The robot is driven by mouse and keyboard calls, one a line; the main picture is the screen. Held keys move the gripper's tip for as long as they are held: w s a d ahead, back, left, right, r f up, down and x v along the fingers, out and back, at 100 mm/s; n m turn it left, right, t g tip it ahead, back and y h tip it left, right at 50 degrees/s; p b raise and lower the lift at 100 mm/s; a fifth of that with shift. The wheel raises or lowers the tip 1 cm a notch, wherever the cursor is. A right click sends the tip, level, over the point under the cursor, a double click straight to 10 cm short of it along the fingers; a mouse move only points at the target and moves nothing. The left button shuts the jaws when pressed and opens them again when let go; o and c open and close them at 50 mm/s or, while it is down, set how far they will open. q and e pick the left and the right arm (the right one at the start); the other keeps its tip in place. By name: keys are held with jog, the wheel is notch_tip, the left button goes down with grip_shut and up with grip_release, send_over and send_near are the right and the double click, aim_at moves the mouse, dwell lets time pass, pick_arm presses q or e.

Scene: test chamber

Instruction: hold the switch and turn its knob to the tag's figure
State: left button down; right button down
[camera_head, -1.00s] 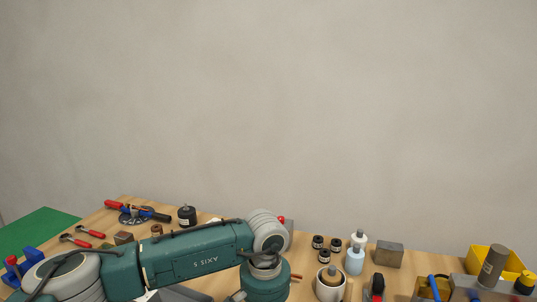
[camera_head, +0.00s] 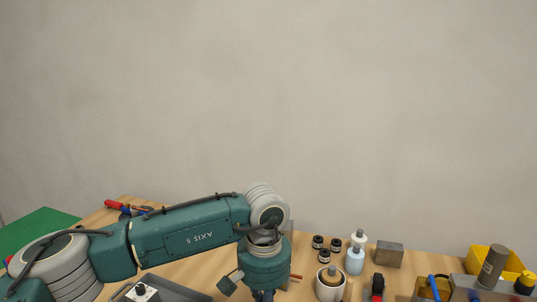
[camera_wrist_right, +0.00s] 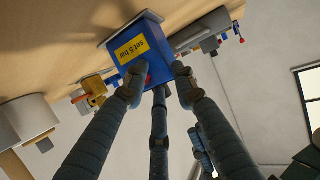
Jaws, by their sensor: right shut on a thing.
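A blue box (camera_wrist_right: 151,28), seemingly the switch, shows in the right wrist view with a yellow tag (camera_wrist_right: 131,50) on its face. The tag's print is upside down and seems to read "Set 5 bar"; the figure is small. A bit of red shows at the box's near end between the fingers; I cannot tell if it is the knob. My right gripper (camera_wrist_right: 155,85) is shut on the blue box, its fingers around the near end. My left gripper (camera_head: 262,295) is at the bottom edge of the head view, its fingertips cut off.
A grey tray (camera_head: 186,288) and a white box with a dark knob (camera_head: 143,292) lie under my left arm. A mug (camera_head: 330,289), bottles (camera_head: 355,261), small jars and a grey block (camera_head: 388,254) stand to the right. A yellow bin (camera_head: 484,261) is at far right.

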jog(key=shift+s+d+f+g, duration=0.1)
jog(key=shift+s+f+g, duration=0.1)
jog(key=shift+f, duration=0.35)
jog(key=shift+s+f+g, duration=0.1)
jog(key=shift+s+f, duration=0.05)
jog(key=shift+f, duration=0.35)
jog(key=c, duration=1.3)
grip_release()
jog(key=shift+w, duration=0.2)
